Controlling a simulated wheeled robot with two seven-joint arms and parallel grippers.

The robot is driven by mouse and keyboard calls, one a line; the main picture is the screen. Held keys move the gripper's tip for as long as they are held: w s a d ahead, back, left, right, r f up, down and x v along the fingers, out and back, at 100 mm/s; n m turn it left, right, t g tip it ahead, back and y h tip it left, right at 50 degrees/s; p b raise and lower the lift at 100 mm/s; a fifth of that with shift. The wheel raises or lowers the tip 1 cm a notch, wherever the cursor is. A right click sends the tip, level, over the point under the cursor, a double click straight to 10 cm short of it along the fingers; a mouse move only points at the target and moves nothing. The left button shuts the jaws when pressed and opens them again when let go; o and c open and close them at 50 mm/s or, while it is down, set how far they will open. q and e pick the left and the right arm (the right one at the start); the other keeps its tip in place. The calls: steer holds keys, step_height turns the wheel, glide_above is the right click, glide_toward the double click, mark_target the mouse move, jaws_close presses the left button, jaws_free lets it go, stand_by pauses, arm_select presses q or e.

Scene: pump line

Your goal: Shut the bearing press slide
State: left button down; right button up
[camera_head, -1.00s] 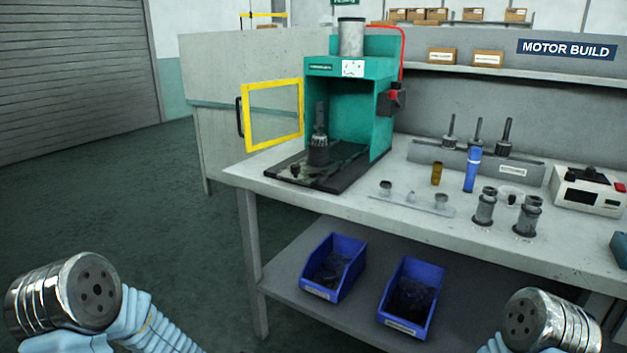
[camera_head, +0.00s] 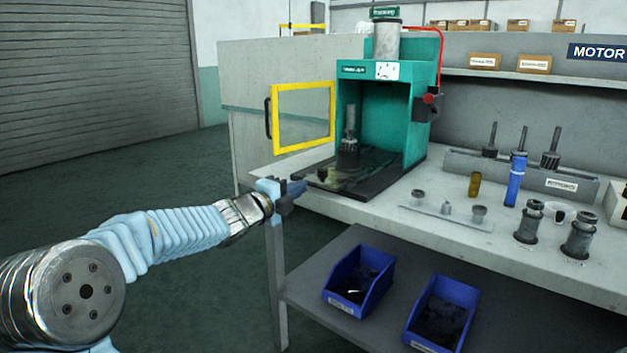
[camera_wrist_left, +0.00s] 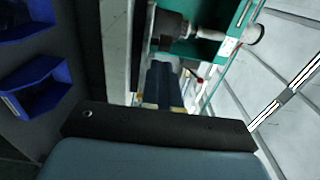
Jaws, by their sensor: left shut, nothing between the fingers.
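The bearing press (camera_head: 420,112) is a green, open-fronted housing on the bench. Its yellow-framed clear door (camera_head: 303,117) stands swung open to the left. A dark slide plate (camera_head: 347,187) sits at its base and extends out in front of the housing. A dark geared rotor with an upright shaft (camera_head: 348,150) stands on it. My left gripper (camera_head: 299,187) is shut and empty, just left of the plate's front end; I cannot tell whether it touches. In the left wrist view my fingers (camera_wrist_left: 160,82) point toward the green press (camera_wrist_left: 207,48). My right gripper is not in view.
The grey bench (camera_head: 395,228) has a front edge close to my left gripper. Blue bins (camera_head: 365,285) sit on the lower shelf. A strip of small parts (camera_head: 445,212), a blue bottle (camera_head: 515,182) and metal cylinders (camera_head: 578,237) stand right of the press. The floor at left is clear.

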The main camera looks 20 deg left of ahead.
mark_target(320, 177)
arm_select(q)
steer(key=p+x, duration=0.1)
steer(key=x, duration=0.5)
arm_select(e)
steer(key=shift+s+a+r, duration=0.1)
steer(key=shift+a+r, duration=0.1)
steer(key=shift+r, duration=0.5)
